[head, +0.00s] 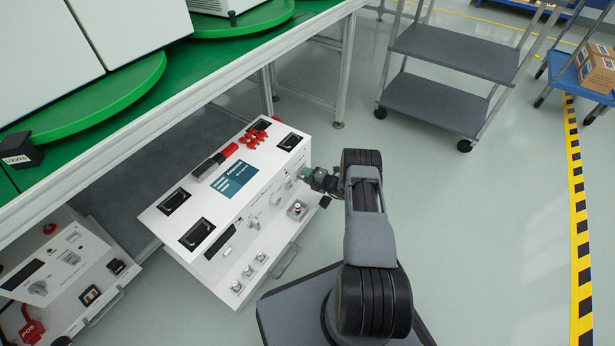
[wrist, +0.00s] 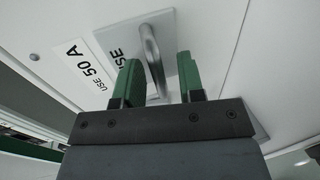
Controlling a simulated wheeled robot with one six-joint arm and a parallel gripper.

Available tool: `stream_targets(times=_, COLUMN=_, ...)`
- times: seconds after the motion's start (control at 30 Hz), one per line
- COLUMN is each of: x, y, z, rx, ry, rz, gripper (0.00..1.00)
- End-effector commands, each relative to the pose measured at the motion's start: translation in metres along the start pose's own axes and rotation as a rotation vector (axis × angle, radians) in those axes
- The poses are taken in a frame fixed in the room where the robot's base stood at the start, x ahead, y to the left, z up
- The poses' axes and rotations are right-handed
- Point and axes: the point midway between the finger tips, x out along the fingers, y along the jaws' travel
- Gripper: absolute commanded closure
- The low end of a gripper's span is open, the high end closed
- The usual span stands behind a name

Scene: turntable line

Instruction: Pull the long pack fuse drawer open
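In the wrist view, the fuse drawer shows as a small grey plate (wrist: 184,55) lettered "USE", partly hidden, with a bent metal bar handle (wrist: 152,52). A white label (wrist: 82,66) ending in "USE 50 A" is beside it. My gripper (wrist: 160,80) is open, its green fingers on either side of the handle with gaps visible. In the head view my gripper (head: 305,174) is at the pack's right end; the drawer is hidden there.
A second white pack (head: 60,265) with a red part stands at lower left. The bench's metal edge (head: 200,92) runs above the long pack. A grey cart (head: 440,100) stands behind. A blue trolley with a box (head: 597,68) is far right. Floor right of my arm is clear.

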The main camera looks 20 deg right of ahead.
Motion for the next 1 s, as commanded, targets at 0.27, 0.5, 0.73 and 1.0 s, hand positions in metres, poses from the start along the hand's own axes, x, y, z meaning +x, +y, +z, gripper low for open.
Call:
stream_targets(times=0.27, x=0.0, y=0.0, z=0.0, rx=0.0, ry=0.0, rz=0.0, gripper=0.9)
stream_targets(times=0.5, x=0.0, y=0.0, z=0.0, rx=0.0, ry=0.0, rz=0.0, gripper=1.0)
stream_targets(times=0.73, x=-0.001, y=0.0, z=0.0, rx=0.0, ry=0.0, rz=0.0, gripper=1.0)
stream_targets(times=1.0, x=-0.034, y=-0.007, z=0.0, rx=0.001, ry=0.001, rz=-0.003, gripper=1.0)
